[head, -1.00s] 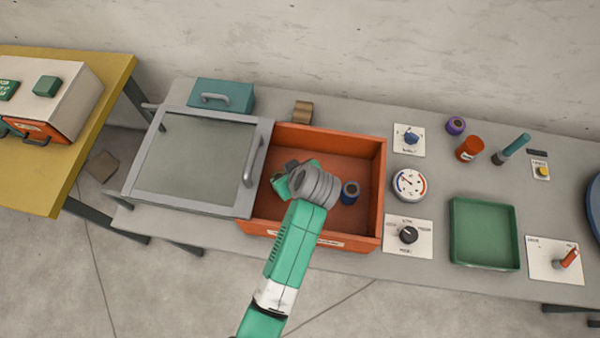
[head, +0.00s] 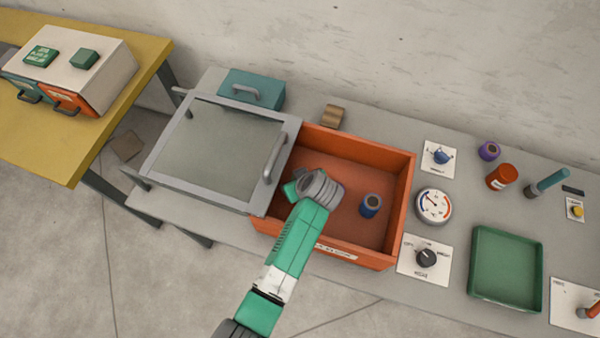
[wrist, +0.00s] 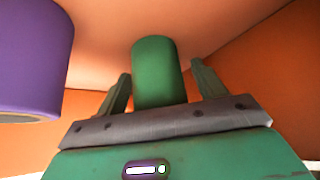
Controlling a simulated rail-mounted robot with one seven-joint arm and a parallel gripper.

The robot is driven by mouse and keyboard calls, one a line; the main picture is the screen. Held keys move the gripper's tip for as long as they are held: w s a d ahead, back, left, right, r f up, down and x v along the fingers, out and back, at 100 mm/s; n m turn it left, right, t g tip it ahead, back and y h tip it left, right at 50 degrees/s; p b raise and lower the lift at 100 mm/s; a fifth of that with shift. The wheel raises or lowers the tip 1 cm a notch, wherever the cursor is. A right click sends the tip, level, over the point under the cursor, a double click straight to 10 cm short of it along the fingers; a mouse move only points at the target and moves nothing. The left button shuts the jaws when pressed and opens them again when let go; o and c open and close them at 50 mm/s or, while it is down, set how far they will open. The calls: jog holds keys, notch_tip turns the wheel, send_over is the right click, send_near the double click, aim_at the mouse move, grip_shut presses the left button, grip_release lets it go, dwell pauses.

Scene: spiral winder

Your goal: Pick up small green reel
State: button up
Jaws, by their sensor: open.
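The small green reel (wrist: 158,62) stands between the two fingers of my gripper (wrist: 162,72) in the wrist view. My gripper is open; gaps show between the reel and each finger, with the fingers apart on either side. In the head view, my arm's end reaches down into the orange bin (head: 398,215), and my wrist hides most of what lies beneath it. I cannot pick out the green reel there with certainty.
A purple-blue reel (head: 371,205) stands in the bin to the right of my arm; a large purple one (wrist: 30,60) shows at left in the wrist view. The bin's walls surround my gripper. A glass-lidded box (head: 220,150) adjoins on the left, dials (head: 434,205) on the right.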

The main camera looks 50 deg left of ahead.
jog(key=c, duration=1.1)
jog(key=shift+o, duration=0.2)
jog(key=shift+r, duration=0.1)
jog(key=shift+r, duration=0.55)
jog(key=w, duration=0.1)
jog(key=w+d, duration=0.2)
jog(key=shift+w, duration=0.3)
notch_tip(320, 180, up, 14)
jog(key=p, duration=0.3)
